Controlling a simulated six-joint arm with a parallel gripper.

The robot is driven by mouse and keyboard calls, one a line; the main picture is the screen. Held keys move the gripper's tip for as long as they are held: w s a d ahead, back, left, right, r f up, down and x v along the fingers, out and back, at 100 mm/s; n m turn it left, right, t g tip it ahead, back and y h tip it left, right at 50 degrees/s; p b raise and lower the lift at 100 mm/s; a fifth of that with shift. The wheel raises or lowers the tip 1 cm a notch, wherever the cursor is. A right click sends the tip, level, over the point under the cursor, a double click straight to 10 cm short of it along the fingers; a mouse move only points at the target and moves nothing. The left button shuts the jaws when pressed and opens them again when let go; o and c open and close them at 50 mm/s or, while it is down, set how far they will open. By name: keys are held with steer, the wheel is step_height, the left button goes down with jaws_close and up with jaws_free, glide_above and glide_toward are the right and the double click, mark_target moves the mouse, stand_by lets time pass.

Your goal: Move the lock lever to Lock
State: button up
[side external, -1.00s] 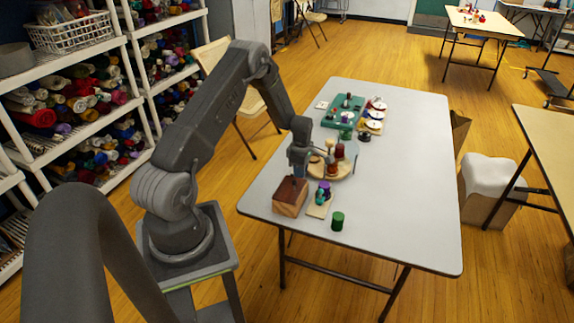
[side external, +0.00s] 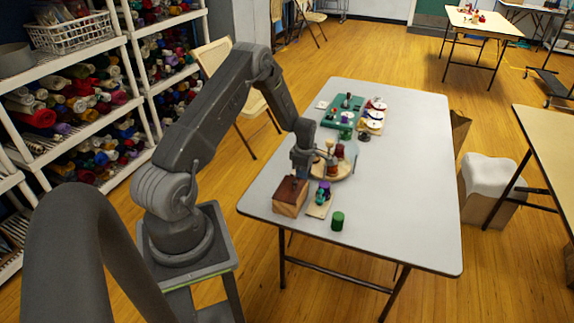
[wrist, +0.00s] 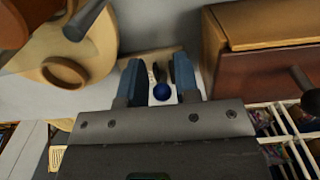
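In the wrist view, a small dark-blue ball knob (wrist: 161,91) lies between my gripper's fingers, with dark upright parts beside it over a pale plate (wrist: 148,60). It may be the lock lever; I can read no Lock marking. My gripper (wrist: 159,76) is open, with a finger on either side of the knob and visible gaps. In the side external view, my gripper (side external: 301,177) points down low over the table, between the round wooden tray and the wooden box. The knob is hidden there.
The brown wooden box (side external: 290,197) stands close to my gripper. The round wooden tray (side external: 343,174) with spools is just behind. A small board (side external: 318,211) with purple and teal parts and a green cylinder (side external: 337,221) are in front. The table's right side is clear.

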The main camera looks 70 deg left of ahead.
steer(key=shift+o, duration=1)
step_height(320, 180, up, 8)
steer(key=shift+f, duration=0.2)
steer(key=shift+c, duration=0.2)
stand_by(1.3)
